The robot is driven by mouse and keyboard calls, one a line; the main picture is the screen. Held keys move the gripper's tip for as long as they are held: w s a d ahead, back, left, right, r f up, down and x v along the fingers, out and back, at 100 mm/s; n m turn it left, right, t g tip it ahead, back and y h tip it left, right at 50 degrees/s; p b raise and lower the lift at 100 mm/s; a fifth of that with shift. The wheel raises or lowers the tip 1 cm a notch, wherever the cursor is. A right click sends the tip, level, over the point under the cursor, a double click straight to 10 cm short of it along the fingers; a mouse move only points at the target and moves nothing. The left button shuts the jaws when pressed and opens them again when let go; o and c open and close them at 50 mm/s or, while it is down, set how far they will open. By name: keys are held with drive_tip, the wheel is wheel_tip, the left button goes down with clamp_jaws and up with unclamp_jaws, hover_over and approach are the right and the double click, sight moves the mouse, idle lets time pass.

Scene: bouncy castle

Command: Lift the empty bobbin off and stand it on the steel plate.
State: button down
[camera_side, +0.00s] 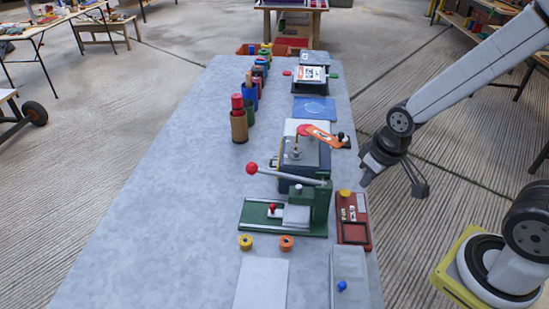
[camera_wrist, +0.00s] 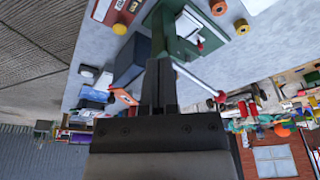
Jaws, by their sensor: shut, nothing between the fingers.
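My gripper (camera_side: 366,176) is shut and empty, in the air off the table's right edge, right of the dark blue machine. In the wrist view its fingers (camera_wrist: 158,66) are together. The dark blue machine (camera_side: 284,168) has a grey top with an upright spindle (camera_side: 296,150); a pale piece sits around it, too small to identify surely as the empty bobbin. A yellow ring-shaped piece (camera_side: 245,242) and an orange one (camera_side: 287,242) lie near the front; they may be bobbins. A flat light grey plate (camera_side: 262,285), possibly the steel plate, lies at the front.
A green lever press (camera_side: 318,212) with a red-knobbed lever stands in front of the machine. Coloured cylinders (camera_side: 240,122) stand farther back. The table's left side is clear.

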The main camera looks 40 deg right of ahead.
drive_tip(key=c, duration=1.3)
unclamp_jaws()
drive_tip(key=o, duration=0.8)
drive_tip(key=shift+o, duration=0.2)
drive_tip(key=m+g, duration=0.3)
drive_tip(key=m, duration=0.6)
hover_over(296, 153)
drive_tip(key=w+d, duration=0.1)
drive_tip(key=w, duration=0.1)
wheel_tip(296, 153, down, 2)
drive_tip(key=shift+s+f, duration=0.1)
drive_tip(key=shift+f, duration=0.1)
drive_tip(key=shift+f, duration=0.1)
drive_tip(key=shift+d+f, duration=0.1)
drive_tip(key=shift+f, duration=1.1)
drive_tip(key=shift+f, duration=0.1)
